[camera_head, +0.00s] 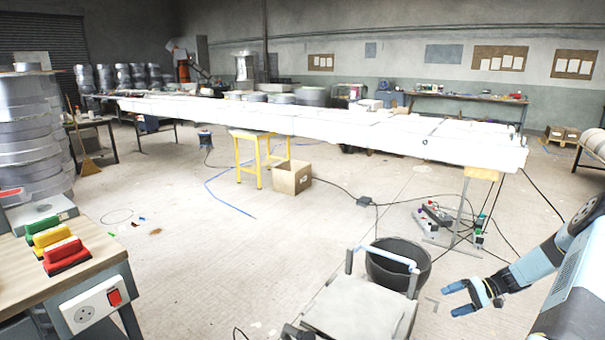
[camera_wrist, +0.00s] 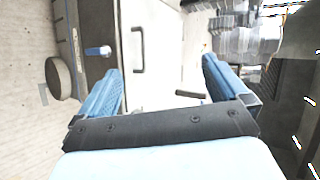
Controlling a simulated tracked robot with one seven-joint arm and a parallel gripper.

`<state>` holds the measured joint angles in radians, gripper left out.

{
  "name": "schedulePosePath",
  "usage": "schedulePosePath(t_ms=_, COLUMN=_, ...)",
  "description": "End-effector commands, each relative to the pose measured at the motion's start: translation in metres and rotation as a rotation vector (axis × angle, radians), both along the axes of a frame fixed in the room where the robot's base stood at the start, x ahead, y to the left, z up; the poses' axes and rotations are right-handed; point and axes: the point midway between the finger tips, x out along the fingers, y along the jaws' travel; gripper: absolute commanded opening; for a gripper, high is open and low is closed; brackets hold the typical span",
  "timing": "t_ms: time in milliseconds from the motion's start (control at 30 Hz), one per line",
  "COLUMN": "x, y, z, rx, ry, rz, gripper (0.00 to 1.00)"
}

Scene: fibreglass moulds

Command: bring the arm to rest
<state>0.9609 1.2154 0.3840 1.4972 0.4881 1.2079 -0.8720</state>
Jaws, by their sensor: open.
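My gripper (camera_head: 454,298) shows at the lower right of the head view, at the end of my blue and black arm. Its two blue fingers are spread apart, pointing left, with nothing between them. It hangs in the air to the right of a black bucket (camera_head: 392,268). In the wrist view the gripper (camera_wrist: 165,80) shows both blue fingers wide apart and empty.
A long white mould (camera_head: 330,125) spans the room on stands. A cardboard box (camera_head: 292,178) and a yellow stool (camera_head: 258,152) stand under it. A wooden bench (camera_head: 90,255) with red, yellow and green items is at the left. Cables lie on the floor near the bucket. The middle floor is mostly clear.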

Motion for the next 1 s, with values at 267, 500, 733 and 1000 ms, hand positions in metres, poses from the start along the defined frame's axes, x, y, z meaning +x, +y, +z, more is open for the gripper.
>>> schedulePosePath(t_ms=267, x=0.009, y=0.030, z=0.082, rx=-0.165, ry=0.042, rz=0.093, gripper=1.00)
schedulePosePath(t_ms=500, x=0.009, y=0.059, z=0.149, rx=-0.307, ry=0.065, rz=0.146, gripper=1.00)
schedulePosePath(t_ms=733, x=0.001, y=0.090, z=0.210, rx=-0.442, ry=0.071, rz=0.181, gripper=1.00)
schedulePosePath(t_ms=1000, x=-0.019, y=0.128, z=0.279, rx=-0.594, ry=0.059, rz=0.199, gripper=1.00)
